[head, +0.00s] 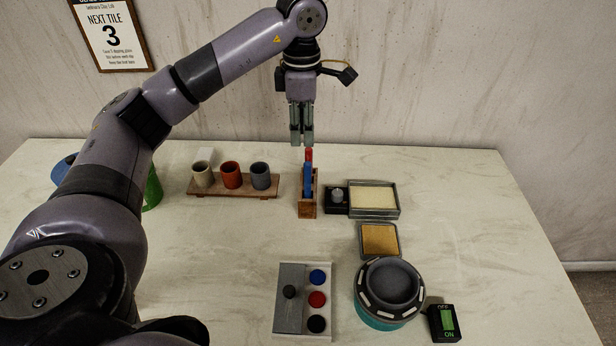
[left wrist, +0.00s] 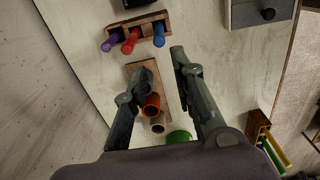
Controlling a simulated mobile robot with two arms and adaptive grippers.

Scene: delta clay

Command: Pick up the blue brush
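The blue brush (head: 307,180) stands in a small wooden rack (head: 308,211), with a red brush (head: 309,154) beyond it. In the left wrist view the blue brush (left wrist: 159,35) is at the right end of the rack (left wrist: 150,20), beside the red brush (left wrist: 130,41) and a purple brush (left wrist: 111,44). My left gripper (head: 301,142) points down above and behind the rack. In the left wrist view its two fingers (left wrist: 160,68) are apart with no brush between them; the blue brush lies beyond the fingertips. My right gripper is not seen.
A wooden board (head: 262,189) with three cups is left of the rack. A black box with a knob (head: 337,204) and a framed tray (head: 373,198) stand close on its right. A round bowl device (head: 388,285) and a panel with coloured discs (head: 291,312) are nearer.

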